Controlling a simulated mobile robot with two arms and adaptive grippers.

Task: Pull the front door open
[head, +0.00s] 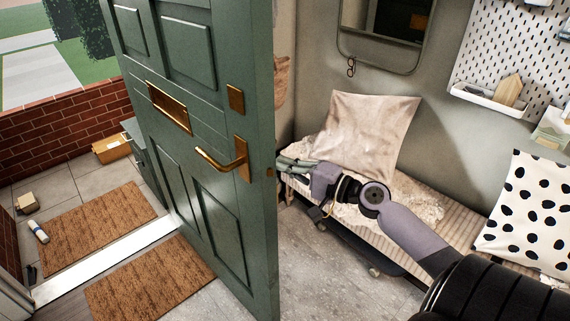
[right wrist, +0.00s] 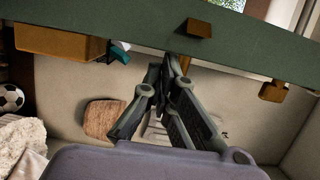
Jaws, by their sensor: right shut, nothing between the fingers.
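The green front door (head: 205,220) stands well open, swung away from the doorway at left. Its face carries a brass lever handle (head: 228,160), a brass letter slot (head: 169,107) and a small brass plate (head: 235,98). My right gripper (head: 287,165) is at the door's free edge, beyond the face that shows, with its fingertips partly hidden by the door. In the right wrist view its fingers (right wrist: 170,75) are closed and empty, close to the green door (right wrist: 130,22) with its brass fittings. I cannot tell whether they touch it. My left gripper is not in view.
A bench (head: 403,232) with a pale cushion (head: 365,135) and a spotted cushion (head: 525,215) runs along the wall at right. A white threshold (head: 105,260) lies between two brown mats, one outside (head: 100,228) and one inside (head: 150,285). Grey floor lies clear beside the door.

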